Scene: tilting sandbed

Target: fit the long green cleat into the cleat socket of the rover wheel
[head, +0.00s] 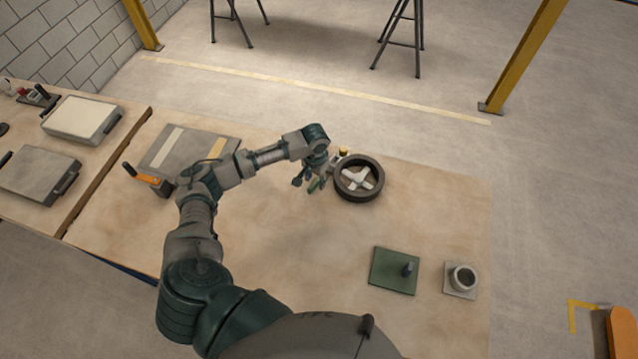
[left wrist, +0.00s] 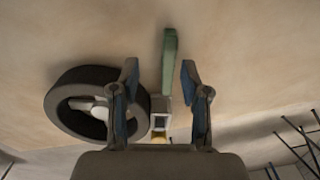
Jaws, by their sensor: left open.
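The long green cleat (left wrist: 169,62) shows in the left wrist view between the two fingers of my left gripper (left wrist: 160,78), with a gap on each side. My left gripper is open and also shows in the head view (head: 308,180), just left of the rover wheel. The rover wheel (head: 343,190) is a dark ring with a pale spoked hub, lying on the table; it also shows in the left wrist view (left wrist: 62,82). A small pale block with a square dark opening (left wrist: 159,121) sits beside the wheel, near the cleat's lower end. My right gripper is not in view.
A green plate with a dark peg (head: 388,272) and a pale square block with a round collar (head: 460,279) lie at the front right. A grey panel with stripes (head: 190,150) and an orange-and-black tool (head: 148,179) lie left. The middle of the table is clear.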

